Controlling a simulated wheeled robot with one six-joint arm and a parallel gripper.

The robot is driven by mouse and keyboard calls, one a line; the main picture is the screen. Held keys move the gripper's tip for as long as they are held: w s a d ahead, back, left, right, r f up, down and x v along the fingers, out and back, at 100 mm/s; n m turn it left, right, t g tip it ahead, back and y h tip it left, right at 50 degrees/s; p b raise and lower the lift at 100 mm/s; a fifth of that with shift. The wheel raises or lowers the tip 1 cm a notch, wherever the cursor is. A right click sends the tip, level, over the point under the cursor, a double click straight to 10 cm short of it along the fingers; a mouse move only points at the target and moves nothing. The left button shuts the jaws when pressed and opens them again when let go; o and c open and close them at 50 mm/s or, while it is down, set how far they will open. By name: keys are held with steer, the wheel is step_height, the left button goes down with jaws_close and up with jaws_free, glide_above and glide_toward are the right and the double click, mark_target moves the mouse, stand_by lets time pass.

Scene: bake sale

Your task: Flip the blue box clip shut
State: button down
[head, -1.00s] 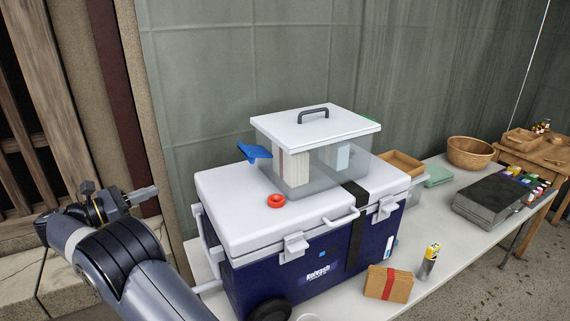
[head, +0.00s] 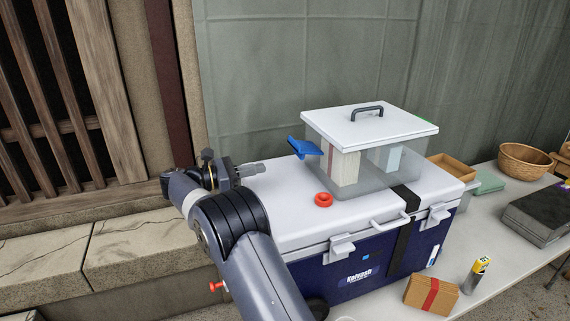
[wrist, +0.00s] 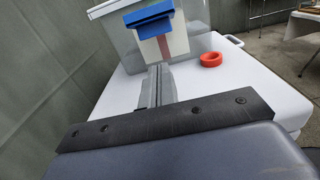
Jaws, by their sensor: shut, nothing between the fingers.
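The blue box clip (head: 305,148) sticks out from the left side of a clear box with a white lid (head: 370,125), flipped outward and tilted. In the wrist view the blue clip (wrist: 149,18) is straight ahead, beyond the fingertips. The box (wrist: 180,45) stands on a white-lidded cooler (head: 290,215) and holds pale upright items. My gripper (head: 262,168) is shut and empty, left of the clip and apart from it, over the cooler's left edge. In the wrist view my gripper's fingers (wrist: 157,70) point toward the box, lower than the clip.
A red ring (head: 323,199) lies on the cooler lid in front of the box. A strapped brown bundle (head: 431,294) and a yellow-topped cylinder (head: 478,272) stand on the table, right front. A wall (head: 270,80) rises behind. Left of the box is open air.

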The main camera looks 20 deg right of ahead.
steer(key=p, duration=0.4)
glide_toward(305, 149)
steer(key=d+f, duration=0.1)
steer(key=w+d+f, duration=0.1)
steer(key=d+f, duration=0.1)
steer(key=w+d+f, duration=0.1)
steer(key=d, duration=0.1)
steer(key=shift+d+f, duration=0.1)
steer(key=shift+f, duration=0.05)
steer(key=shift+w+d+f, duration=0.1)
steer(key=shift+d+f, duration=0.05)
steer(key=shift+d, duration=0.35)
